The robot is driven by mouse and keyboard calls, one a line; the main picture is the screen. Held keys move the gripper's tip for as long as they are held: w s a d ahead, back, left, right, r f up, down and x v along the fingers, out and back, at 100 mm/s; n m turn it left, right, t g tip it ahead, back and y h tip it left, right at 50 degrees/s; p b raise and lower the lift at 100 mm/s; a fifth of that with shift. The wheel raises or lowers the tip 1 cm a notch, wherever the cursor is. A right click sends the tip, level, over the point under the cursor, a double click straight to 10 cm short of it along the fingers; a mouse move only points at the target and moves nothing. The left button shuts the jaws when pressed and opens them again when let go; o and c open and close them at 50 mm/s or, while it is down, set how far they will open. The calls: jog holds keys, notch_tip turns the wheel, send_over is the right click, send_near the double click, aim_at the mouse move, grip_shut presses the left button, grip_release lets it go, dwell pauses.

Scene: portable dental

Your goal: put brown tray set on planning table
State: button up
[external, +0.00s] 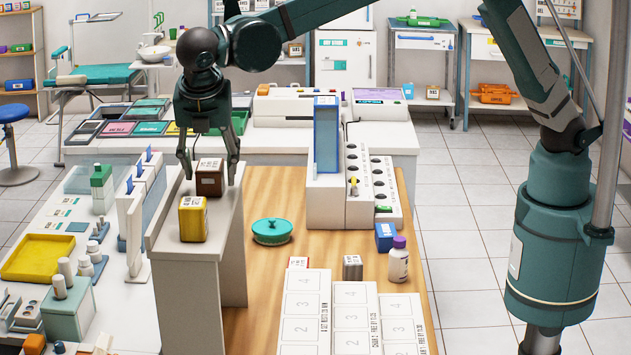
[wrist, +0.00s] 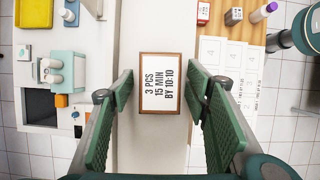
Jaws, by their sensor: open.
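A small brown box with a white label (external: 210,180), which I take as the brown tray set, stands on top of a narrow white raised shelf (external: 185,262). In the wrist view the box (wrist: 160,82) shows its label "3 PCS 15 MIN BY 10:10". My gripper (external: 211,172) points down over it, one finger on each side. In the wrist view the gripper (wrist: 160,95) is open, with gaps between the fingers and the box. The wooden table (external: 265,200) right of the shelf, likely the planning table, carries white numbered cards (external: 302,305).
A yellow box (external: 192,220) stands on the shelf in front of the brown one. On the wooden table are a teal lidded dish (external: 271,231), a grey box (external: 352,267), a purple-capped bottle (external: 398,262), a blue box (external: 385,237) and a tall blue-framed rack (external: 326,135).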

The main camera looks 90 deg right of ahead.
jog(key=v, duration=1.1)
jog(key=shift+a, duration=0.1)
dwell(0.4)
jog(key=s+d+r+m+t+y, duration=0.1)
jog(key=s+d+r+m+y, duration=0.2)
jog(key=s+d, duration=0.85)
jog(key=s+d+r+m+t, duration=0.25)
jog(key=s+d+m, duration=0.45)
jog(key=d, duration=0.7)
jog(key=s+d+f+m+t, duration=0.1)
jog(key=s+d+f, duration=0.3)
jog(key=s, duration=0.5)
jog(key=s+d+f+m+t+y, duration=0.1)
jog(key=s+d+f+m, duration=0.3)
jog(key=s, duration=0.4)
jog(key=s+d+f+m+t, duration=0.1)
jog(key=s+d+f+m, duration=0.2)
jog(key=s, duration=0.6)
notch_tip(320, 180, down, 2)
jog(key=shift+s+d+f, duration=0.15)
jog(key=shift+s+d, duration=0.2)
jog(key=shift+d, duration=0.45)
